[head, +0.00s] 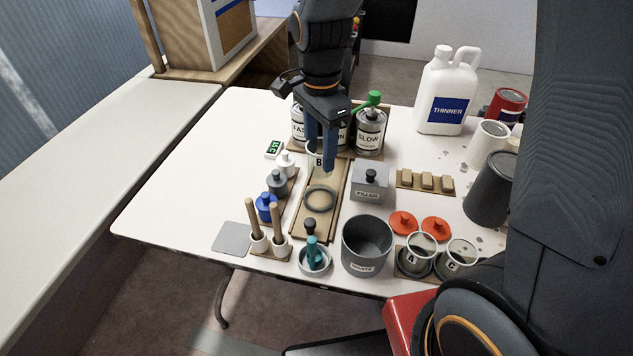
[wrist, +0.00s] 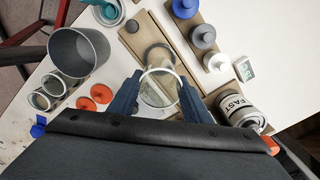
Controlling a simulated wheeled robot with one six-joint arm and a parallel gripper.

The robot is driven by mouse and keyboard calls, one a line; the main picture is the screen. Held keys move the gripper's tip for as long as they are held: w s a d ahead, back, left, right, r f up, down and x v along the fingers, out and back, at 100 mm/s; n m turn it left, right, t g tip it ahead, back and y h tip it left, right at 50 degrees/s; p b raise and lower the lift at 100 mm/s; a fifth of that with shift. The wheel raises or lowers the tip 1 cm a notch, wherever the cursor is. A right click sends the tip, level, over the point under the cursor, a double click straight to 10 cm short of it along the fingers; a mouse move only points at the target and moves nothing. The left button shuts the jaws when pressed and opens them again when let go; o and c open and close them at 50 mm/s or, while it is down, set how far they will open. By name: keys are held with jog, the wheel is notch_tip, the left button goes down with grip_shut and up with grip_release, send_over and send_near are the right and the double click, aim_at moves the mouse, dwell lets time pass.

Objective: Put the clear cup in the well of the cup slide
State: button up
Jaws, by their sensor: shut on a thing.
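The clear cup (head: 315,157), marked B, is held upright between the fingers of my gripper (head: 325,160). In the wrist view the cup (wrist: 159,89) shows as a clear round rim between the two blue fingers of my gripper (wrist: 160,82). The cup slide (head: 311,222) is a long wooden board with a dark ring-shaped well (head: 320,210). The cup is over the slide's far part, behind the well in the head view. In the wrist view the slide (wrist: 137,48) runs past the cup, which partly covers the well. The cup's exact height above the board is hard to tell.
Bottles (head: 265,207) line the slide's left side; the grey filler box (head: 369,182) stands right. FAST and SLOW cans (head: 369,130) stand close behind. A grey waste bucket (head: 366,244), stirring sticks (head: 253,221) and cups A (head: 420,248) and C (head: 460,253) are at the front.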

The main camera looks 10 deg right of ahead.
notch_tip(320, 180, down, 10)
jog(key=shift+r+p, duration=0.15)
jog(key=shift+p, duration=0.3)
jog(key=o, duration=1)
jog(key=shift+o, duration=0.2)
notch_tip(320, 180, up, 12)
jog(key=shift+f+b, duration=0.15)
jog(key=shift+b, duration=0.45)
jog(key=shift+s+d, duration=0.1)
jog(key=s+d+f+n, duration=0.2)
jog(key=s+d+n, duration=0.7)
jog(key=s+n, duration=0.2)
jog(key=shift+d+f+n, duration=0.2)
jog(key=shift+f+n, duration=0.15)
jog(key=shift+n, duration=0.85)
